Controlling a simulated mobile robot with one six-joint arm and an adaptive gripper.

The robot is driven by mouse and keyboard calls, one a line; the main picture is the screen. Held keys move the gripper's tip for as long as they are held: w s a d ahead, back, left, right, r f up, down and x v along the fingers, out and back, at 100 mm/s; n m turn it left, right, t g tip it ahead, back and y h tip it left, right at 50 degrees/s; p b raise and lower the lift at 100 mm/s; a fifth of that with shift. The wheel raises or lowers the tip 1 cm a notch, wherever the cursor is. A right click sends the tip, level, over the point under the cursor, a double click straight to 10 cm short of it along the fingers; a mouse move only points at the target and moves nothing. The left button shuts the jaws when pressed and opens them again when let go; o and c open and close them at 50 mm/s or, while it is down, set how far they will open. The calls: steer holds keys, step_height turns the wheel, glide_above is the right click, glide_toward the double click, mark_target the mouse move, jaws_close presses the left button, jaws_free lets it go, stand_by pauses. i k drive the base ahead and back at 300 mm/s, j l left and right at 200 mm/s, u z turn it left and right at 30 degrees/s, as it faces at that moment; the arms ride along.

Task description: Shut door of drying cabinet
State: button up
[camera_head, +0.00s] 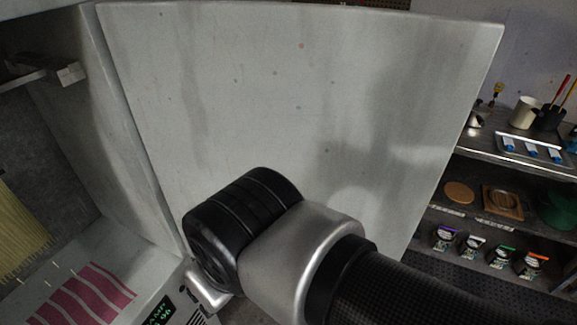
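The drying cabinet's door (300,90) is a large pale grey panel, stained and speckled, filling the middle of the view. It stands open, hinged along its left edge at the cabinet's side wall (85,130). The cabinet's inside shows at the left, with pale yellow strands (22,225) hanging in it. My arm comes in from the lower right and crosses in front of the door's lower part. A small metal piece shows below the arm's black joint, but I cannot tell what it is. My gripper's fingers are not visible; whether anything touches the door is hidden.
A small lit display (158,312) sits on the cabinet's lower front, beside pink stripes (75,295). At the right, a shelf unit (485,145) holds a white mug (524,112), a tray (532,158) with blue-labelled items, and several small packets below. Dark floor shows at the lower right.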

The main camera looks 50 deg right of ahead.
mark_target(365, 111)
steer(key=k+j+u, duration=0.1)
steer(key=k+u, duration=0.15)
steer(key=k, duration=0.35)
steer(key=k+j+u, duration=0.25)
steer(key=k, duration=0.3)
steer(key=l+u, duration=0.35)
steer(key=k+l+u, duration=0.1)
steer(key=l+u, duration=0.25)
steer(key=l, duration=0.15)
steer(key=k+l+u, duration=0.1)
steer(key=l+u, duration=0.25)
steer(key=k+l, duration=0.15)
steer(key=l, duration=0.2)
steer(key=k+l, duration=0.1)
steer(key=l, duration=0.3)
steer(key=k+l, duration=0.15)
steer(key=l, duration=0.2)
steer(key=k+l, duration=0.1)
steer(key=l, duration=0.3)
steer(key=k+l, duration=0.15)
steer(key=l, duration=0.2)
steer(key=k+l, duration=0.1)
steer(key=l, duration=0.3)
